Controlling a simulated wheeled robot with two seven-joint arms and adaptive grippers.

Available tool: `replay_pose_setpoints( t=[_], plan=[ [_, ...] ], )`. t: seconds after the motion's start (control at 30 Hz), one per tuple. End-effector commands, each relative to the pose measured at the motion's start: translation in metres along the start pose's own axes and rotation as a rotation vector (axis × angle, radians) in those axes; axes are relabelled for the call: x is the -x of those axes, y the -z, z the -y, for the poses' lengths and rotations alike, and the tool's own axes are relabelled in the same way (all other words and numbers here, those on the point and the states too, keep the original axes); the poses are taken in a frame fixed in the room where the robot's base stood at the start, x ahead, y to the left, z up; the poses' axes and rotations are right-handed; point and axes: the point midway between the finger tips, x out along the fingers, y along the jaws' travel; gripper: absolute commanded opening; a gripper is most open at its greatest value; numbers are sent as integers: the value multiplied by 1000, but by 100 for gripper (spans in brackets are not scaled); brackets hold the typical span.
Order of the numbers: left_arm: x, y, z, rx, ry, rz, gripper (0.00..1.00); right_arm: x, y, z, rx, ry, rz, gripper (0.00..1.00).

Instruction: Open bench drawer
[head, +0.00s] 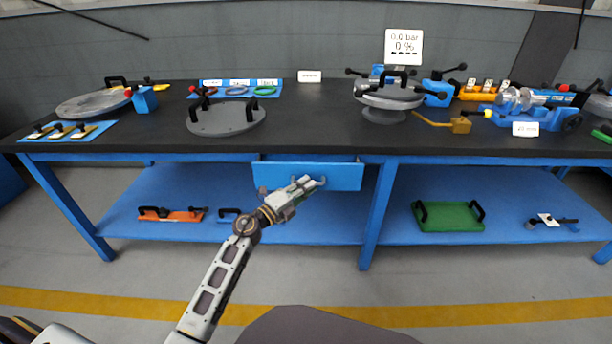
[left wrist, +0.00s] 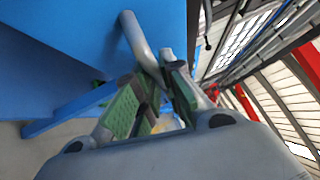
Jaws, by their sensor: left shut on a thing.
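The bench drawer (head: 343,177) has a blue front under the black bench top, and its front stands out a little from the bench, with a dark gap above it. A grey bar handle (left wrist: 139,45) is on the blue drawer front (left wrist: 80,40) in the left wrist view. My left gripper (head: 306,183) is at the drawer front in the head view. In the left wrist view its green-padded fingers (left wrist: 160,88) are shut on the handle. Part of the handle is hidden by the fingers. My right gripper is not in view.
The black bench top (head: 310,120) carries a grey round plate (head: 226,118), a flanged shell (head: 388,98) and a blue tray of rings (head: 236,82). The lower shelf holds a green tray (head: 448,217) and an orange tray (head: 172,214). The floor in front is clear.

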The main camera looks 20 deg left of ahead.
Motion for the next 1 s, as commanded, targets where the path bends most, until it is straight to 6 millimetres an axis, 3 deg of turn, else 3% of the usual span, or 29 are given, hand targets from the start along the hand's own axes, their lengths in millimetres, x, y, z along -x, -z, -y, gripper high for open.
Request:
replay_pose_setpoints(
  t=[0.5,1.0],
  plan=[
    [51,50,13,2,-4,-1,0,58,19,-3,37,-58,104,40],
    [93,93,25,2,-3,0,0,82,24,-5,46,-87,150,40]
  ],
)
